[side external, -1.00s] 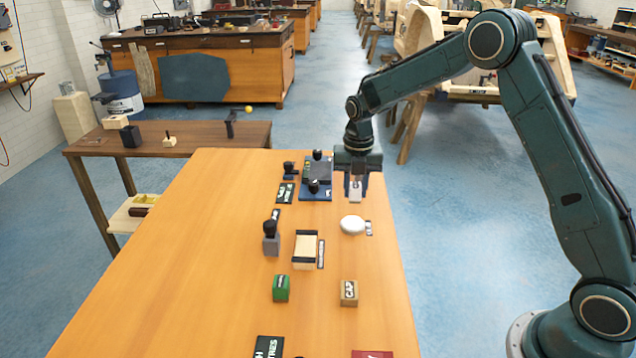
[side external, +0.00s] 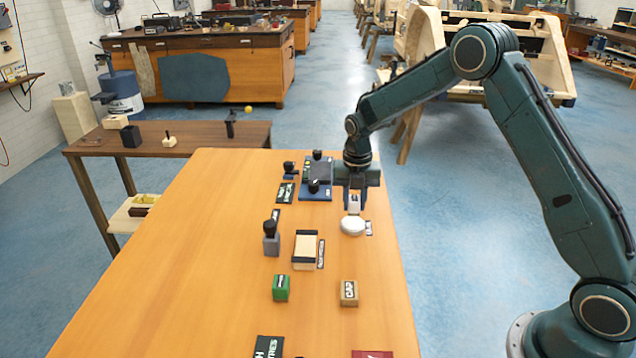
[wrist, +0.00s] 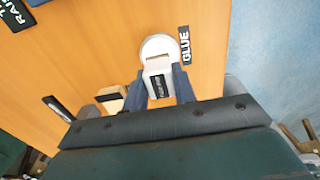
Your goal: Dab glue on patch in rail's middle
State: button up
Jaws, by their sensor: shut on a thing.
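My gripper (side external: 354,196) is shut on a pale block-like tool (side external: 354,204). In the wrist view the tool (wrist: 158,80) has a black label I cannot read, and it sits between my blue fingers (wrist: 162,92). Its lower end is at the round white glue dish (side external: 352,226); I cannot tell whether it touches. The dish also shows in the wrist view (wrist: 160,45), beside a black GLUE label (wrist: 184,45). A pale wooden piece with dark bands at both ends (side external: 305,251) lies nearer on the table; I cannot tell whether it is the rail, and no patch is clear.
A blue fixture with black knobs (side external: 316,192) stands left of my gripper. A grey block with a black knob (side external: 271,240), a green block (side external: 281,288) and a CAP block (side external: 349,292) stand nearer. The table's left side (side external: 190,270) is clear.

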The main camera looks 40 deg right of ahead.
aim_at(354, 211)
jog(key=shift+f, duration=1.15)
jog(key=shift+f, duration=0.65)
dwell(1.9)
jog(key=shift+r, duration=0.1)
jog(key=shift+r, duration=3.5)
jog(key=shift+s, duration=0.1)
